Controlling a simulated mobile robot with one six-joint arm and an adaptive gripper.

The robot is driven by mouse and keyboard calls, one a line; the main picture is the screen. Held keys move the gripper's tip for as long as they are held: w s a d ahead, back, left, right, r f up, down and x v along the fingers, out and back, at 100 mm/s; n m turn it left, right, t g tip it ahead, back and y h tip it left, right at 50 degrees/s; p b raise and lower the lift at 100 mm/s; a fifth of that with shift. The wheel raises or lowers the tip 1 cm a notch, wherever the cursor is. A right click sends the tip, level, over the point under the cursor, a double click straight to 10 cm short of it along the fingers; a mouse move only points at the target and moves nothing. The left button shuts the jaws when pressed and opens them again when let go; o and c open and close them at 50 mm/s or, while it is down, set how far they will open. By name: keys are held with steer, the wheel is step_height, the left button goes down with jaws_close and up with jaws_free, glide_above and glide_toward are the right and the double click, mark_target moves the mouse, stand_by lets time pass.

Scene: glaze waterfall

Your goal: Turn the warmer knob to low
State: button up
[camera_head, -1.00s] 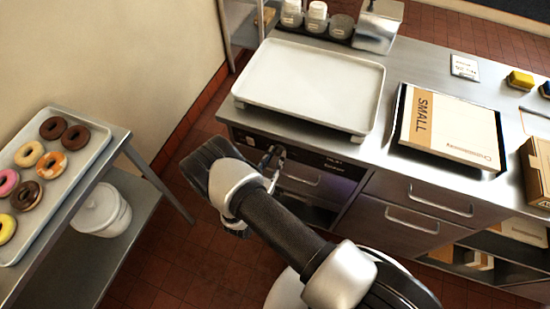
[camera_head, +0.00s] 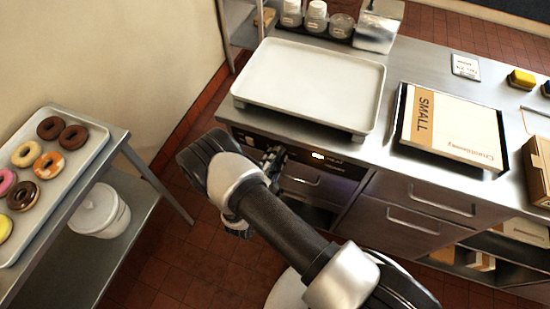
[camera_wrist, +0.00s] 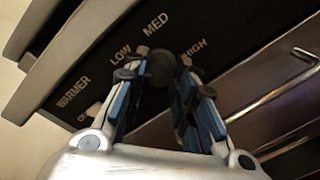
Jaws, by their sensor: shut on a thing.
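The warmer's dark control panel (camera_wrist: 105,70) fills the upper wrist view, with the labels WARMER, LOW, MED and HIGH and a partly covered OFF. The round dark warmer knob (camera_wrist: 160,66) sits below MED. My gripper (camera_wrist: 156,82) is shut on the knob, one finger on each side. Which mark the knob points at I cannot tell. In the head view my gripper (camera_head: 273,158) reaches the front panel under the counter, and my arm hides the knob. A small amber light (camera_head: 318,155) glows on the panel.
An empty white tray (camera_head: 310,85) stands on the counter above the panel. A SMALL box (camera_head: 455,125) lies right of it. Drawer handles (camera_head: 412,222) stick out below. A donut tray (camera_head: 85,155) sits on a side table at left, with open floor between.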

steer(key=shift+m, duration=1)
steer(key=o, duration=1.1)
steer(key=v, duration=1.2)
steer(key=shift+d+r, duration=0.1)
steer(key=shift+r, duration=0.1)
